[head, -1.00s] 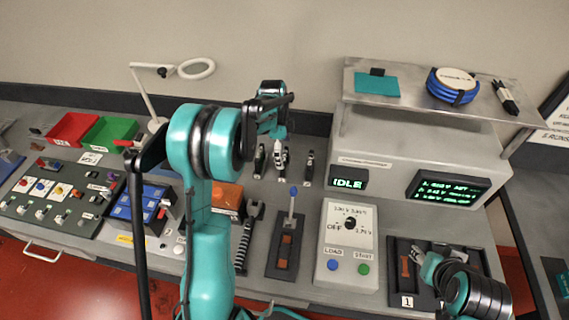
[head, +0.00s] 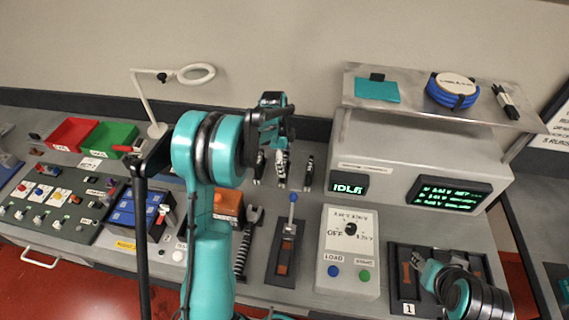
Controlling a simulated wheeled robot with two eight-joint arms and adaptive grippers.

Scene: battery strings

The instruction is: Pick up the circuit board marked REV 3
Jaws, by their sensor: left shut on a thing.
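My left gripper (head: 282,146) points down at the back of the bench, below its teal wrist. It is shut on the middle one of three small dark upright pieces (head: 282,172). The other two stand beside it, a left piece (head: 259,168) and a right piece (head: 308,174). They are too small to tell whether they are circuit boards, and no REV 3 mark can be read. My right gripper (head: 430,272) is low over a dark tray marked 1 (head: 397,263); its fingers are too unclear to tell their state.
A lever (head: 290,225) and a load box (head: 347,250) stand in front. The console (head: 420,150) reads IDLE, with a shelf (head: 410,90) above. At left are red (head: 72,135) and green bins (head: 110,138), a magnifier lamp (head: 148,105) and a blue battery pack (head: 130,212).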

